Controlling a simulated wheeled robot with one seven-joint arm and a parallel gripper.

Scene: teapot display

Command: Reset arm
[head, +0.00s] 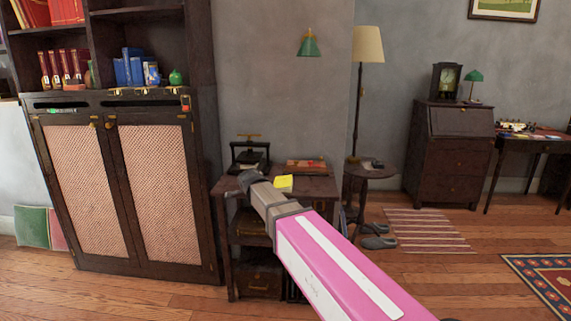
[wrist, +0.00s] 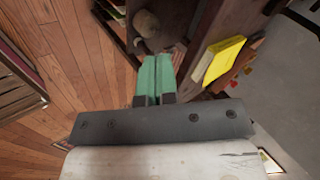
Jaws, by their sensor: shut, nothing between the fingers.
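My arm (head: 335,262), pink and white, reaches from the lower right of the head view toward a small dark side table (head: 318,188). My gripper (head: 246,182) is at its far end, in front of the table's left part. In the wrist view my gripper (wrist: 157,72) shows two green fingers side by side with no gap between them. It is shut and holds nothing. A yellow block-like thing (wrist: 225,58) is to the right of the fingers, apart from them. A rounded brownish thing (wrist: 146,24) lies beyond the fingertips.
A tall dark cabinet (head: 150,190) with shelves stands left of the side table. A black press (head: 250,155) and a yellow pad (head: 284,183) sit on the table. A round table with a floor lamp (head: 367,45) is to the right. Open wooden floor lies in front.

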